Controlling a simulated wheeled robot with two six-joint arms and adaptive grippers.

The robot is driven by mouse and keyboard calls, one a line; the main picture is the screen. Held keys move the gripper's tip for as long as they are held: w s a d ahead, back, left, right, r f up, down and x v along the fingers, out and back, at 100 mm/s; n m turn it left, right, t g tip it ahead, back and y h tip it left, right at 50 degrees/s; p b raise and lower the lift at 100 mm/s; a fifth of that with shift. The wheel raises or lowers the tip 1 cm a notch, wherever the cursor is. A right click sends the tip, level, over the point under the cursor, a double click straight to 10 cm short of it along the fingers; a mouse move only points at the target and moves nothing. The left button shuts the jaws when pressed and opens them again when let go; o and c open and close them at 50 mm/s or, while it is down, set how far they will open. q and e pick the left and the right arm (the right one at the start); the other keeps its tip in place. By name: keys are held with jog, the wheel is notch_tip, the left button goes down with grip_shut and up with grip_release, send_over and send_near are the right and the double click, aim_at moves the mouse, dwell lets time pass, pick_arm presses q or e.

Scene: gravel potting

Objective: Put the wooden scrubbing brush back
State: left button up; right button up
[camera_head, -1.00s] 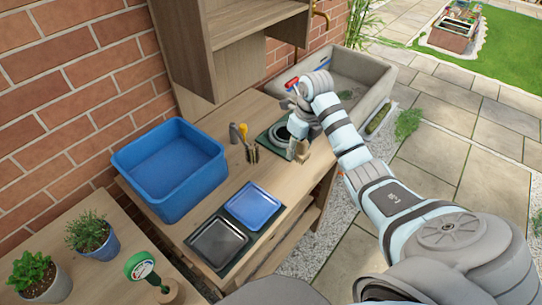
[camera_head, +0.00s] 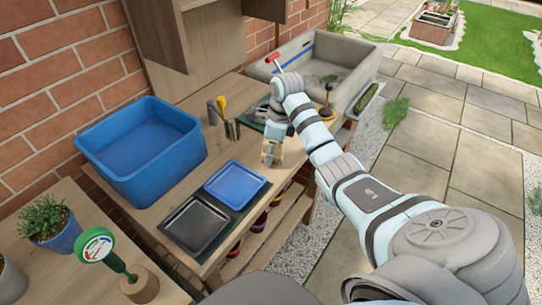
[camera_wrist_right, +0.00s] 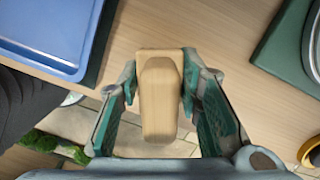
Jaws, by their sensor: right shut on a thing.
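The wooden scrubbing brush (camera_wrist_right: 158,98) is a pale wood block held between the fingers of my right gripper (camera_wrist_right: 158,112) in the right wrist view. The fingers press on its two sides. In the head view my right gripper (camera_head: 272,140) is over the potting bench, right of the blue tray, and the brush (camera_head: 269,153) shows below it. The brush's bristles cannot be made out. The wrist view looks down on the brush over the bench's front edge. My left gripper is not in view.
A blue tray (camera_head: 234,184) and a black tray (camera_head: 196,224) lie on the bench beside a blue tub (camera_head: 140,150). Small upright tools (camera_head: 222,118) stand behind my gripper. A stone sink (camera_head: 325,65) is at the back. A green mat (camera_wrist_right: 283,50) lies right of the brush.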

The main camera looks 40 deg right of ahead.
jog(key=shift+f, duration=0.45)
jog(key=shift+f, duration=0.1)
jog(key=o, duration=1.2)
jog(key=r, duration=0.3)
jog(key=r+p, duration=0.1)
jog(key=r, duration=0.1)
jog(key=shift+s+d, duration=0.2)
jog(key=shift+d, duration=0.1)
jog(key=r+p, duration=0.3)
jog(key=r, duration=0.1)
jog(key=s+r+p, duration=0.1)
jog(key=r+p, duration=0.1)
jog(key=shift+d+r+p, duration=0.3)
jog(key=shift+s+r+p, duration=0.1)
jog(key=shift+r+p, duration=0.35)
jog(key=shift+f, duration=0.1)
